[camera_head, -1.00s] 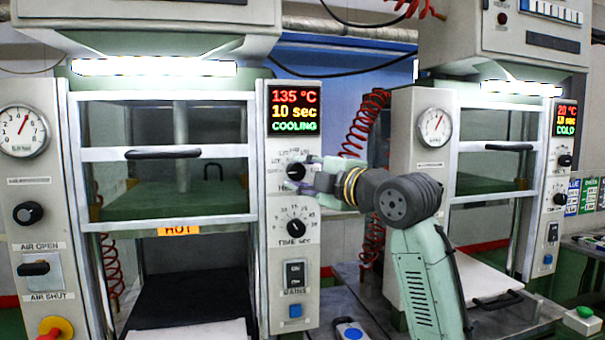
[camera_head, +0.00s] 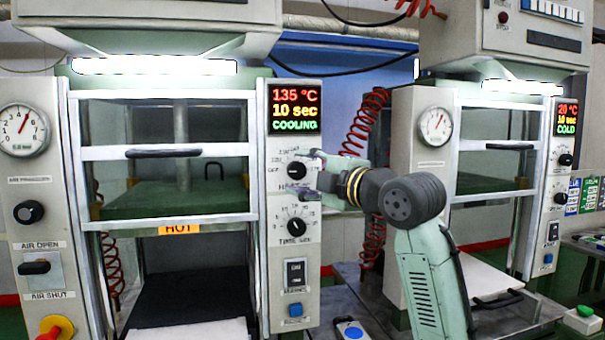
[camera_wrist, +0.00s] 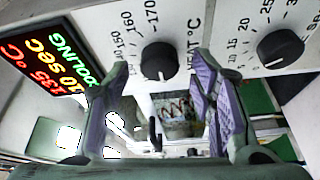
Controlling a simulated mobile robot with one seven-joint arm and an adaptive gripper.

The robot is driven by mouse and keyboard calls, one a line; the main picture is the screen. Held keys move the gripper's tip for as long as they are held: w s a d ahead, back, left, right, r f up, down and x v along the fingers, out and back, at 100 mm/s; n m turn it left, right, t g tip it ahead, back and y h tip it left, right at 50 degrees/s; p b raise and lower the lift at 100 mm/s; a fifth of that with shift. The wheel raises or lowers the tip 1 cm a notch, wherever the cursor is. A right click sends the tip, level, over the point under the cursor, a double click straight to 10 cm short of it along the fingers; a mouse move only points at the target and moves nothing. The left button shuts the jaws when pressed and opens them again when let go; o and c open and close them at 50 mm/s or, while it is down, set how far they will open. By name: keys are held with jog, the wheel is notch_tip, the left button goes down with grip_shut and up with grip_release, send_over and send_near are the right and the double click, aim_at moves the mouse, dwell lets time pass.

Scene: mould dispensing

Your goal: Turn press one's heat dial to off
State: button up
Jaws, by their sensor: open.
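Press one (camera_head: 164,152) stands at the left in the head view. Its black heat dial (camera_head: 296,170) is on the right-hand panel, under a display (camera_head: 295,107) reading 135 °C, 10 sec, COOLING. My gripper (camera_head: 310,173) is open just right of the dial, its fingers apart and empty. In the wrist view the heat dial (camera_wrist: 159,61) lies beyond and between the open fingers (camera_wrist: 165,85), near numbers 150, 160 and 170. The gripper does not appear closed on it. Contact cannot be told. The off mark is not readable.
The time dial (camera_head: 296,226) sits right below the heat dial; it also shows in the wrist view (camera_wrist: 281,49). Below it are a mains switch (camera_head: 295,272) and a blue button (camera_head: 295,310). A red coiled hose (camera_head: 372,240) hangs behind my arm. A second press (camera_head: 425,180) stands right.

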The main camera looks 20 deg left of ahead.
jog(key=v, duration=1.1)
jog(key=shift+d, duration=0.2)
jog(key=shift+s+f, duration=0.1)
